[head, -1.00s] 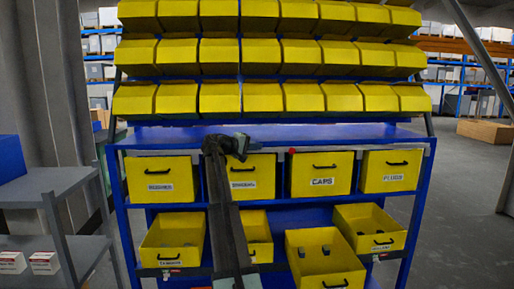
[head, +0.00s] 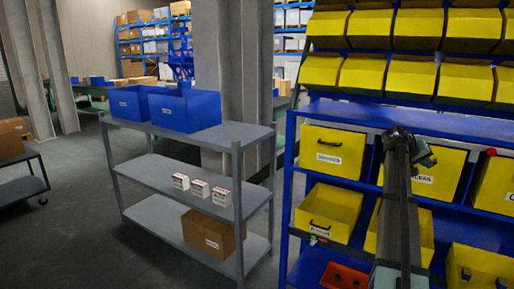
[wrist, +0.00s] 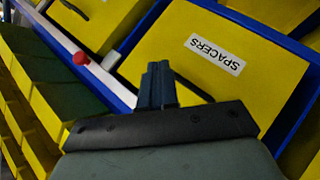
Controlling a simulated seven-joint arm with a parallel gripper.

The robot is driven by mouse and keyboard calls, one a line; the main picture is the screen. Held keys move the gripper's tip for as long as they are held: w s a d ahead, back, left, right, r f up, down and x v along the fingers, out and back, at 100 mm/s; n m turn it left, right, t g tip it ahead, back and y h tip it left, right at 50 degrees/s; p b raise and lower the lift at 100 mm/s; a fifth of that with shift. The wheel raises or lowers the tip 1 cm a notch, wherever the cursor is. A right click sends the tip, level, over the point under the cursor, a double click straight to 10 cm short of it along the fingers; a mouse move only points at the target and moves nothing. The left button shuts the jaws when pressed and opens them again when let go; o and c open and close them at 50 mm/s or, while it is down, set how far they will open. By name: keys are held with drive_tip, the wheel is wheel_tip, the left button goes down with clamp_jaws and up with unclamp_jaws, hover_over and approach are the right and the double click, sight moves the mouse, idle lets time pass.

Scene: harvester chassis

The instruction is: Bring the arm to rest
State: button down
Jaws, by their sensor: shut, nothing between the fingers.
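My gripper shows in the wrist view (wrist: 158,85) with its two dark fingers together and nothing between them. Behind the fingers in that view is a yellow drawer front labelled SPACERS (wrist: 215,55). In the head view my arm rises from the bottom right, in front of the blue rack. The wrist (head: 408,148) is at the level of the upper drawer row, and the fingertips are too small to make out there.
The blue rack (head: 290,170) holds yellow drawers and bins, some lower ones pulled out. A red bin (head: 345,276) sits low in it. A grey shelf unit (head: 237,185) at the left holds blue bins (head: 185,110), white boxes (head: 200,188) and a cardboard box (head: 212,232). Open floor lies further left.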

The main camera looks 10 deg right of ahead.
drive_tip(key=s+a+f+n+y, duration=0.1)
drive_tip(key=s+a+f+y, duration=0.15)
drive_tip(key=a+f, duration=1.05)
drive_tip(key=s+a+f+y, duration=0.3)
drive_tip(key=a+f, duration=0.5)
drive_tip(key=f, duration=1.1)
drive_tip(key=s+a+f+n+y, duration=0.1)
drive_tip(key=a+f+y, duration=0.3)
drive_tip(key=a+f, duration=0.9)
drive_tip(key=s+a+f+y, duration=0.1)
drive_tip(key=s+a+f, duration=0.25)
drive_tip(key=f, duration=0.25)
drive_tip(key=s+a+f+y, duration=0.1)
drive_tip(key=s+a+f, duration=0.25)
drive_tip(key=f, duration=0.25)
drive_tip(key=s+a+f+n+g, duration=0.1)
drive_tip(key=s+a+f+g, duration=0.1)
drive_tip(key=s+a+f, duration=0.3)
drive_tip(key=s+a+f+n+g, duration=0.2)
drive_tip(key=s+a+f, duration=0.4)
drive_tip(key=s+a, duration=0.3)
drive_tip(key=s+a+f+n+g, duration=0.1)
drive_tip(key=s+a+f+g, duration=0.2)
drive_tip(key=s, duration=1.1)
drive_tip(key=a+f, duration=0.3)
drive_tip(key=shift+a+n, duration=0.3)
drive_tip(key=shift+a, duration=0.1)
